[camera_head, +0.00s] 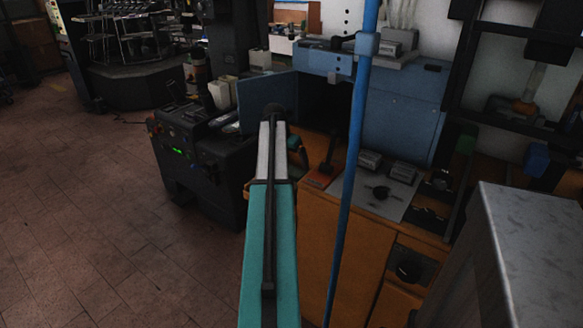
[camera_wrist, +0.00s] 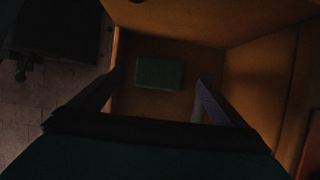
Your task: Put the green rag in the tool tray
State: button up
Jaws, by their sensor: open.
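The green rag (camera_wrist: 160,74) shows in the wrist view as a dark green, flat rectangle lying in an orange-brown, box-like space. My gripper (camera_wrist: 159,80) is open, with one finger to the left of the rag and one to the right. The fingers look nearer to the camera than the rag; I cannot tell the gap to it. In the head view my arm hides the rag and the gripper. A black open tray (camera_head: 436,188) with compartments, perhaps the tool tray, sits on the orange bench at the right.
A grey metal plate (camera_head: 385,187) with small parts lies left of the black tray. A blue upright post (camera_head: 350,180) stands in front of the orange bench (camera_head: 352,238). A blue machine (camera_head: 398,105) stands behind, a dark machine (camera_head: 195,160) to the left. Tiled floor at left is clear.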

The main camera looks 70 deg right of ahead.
jog(key=v, duration=0.6)
dwell(0.7)
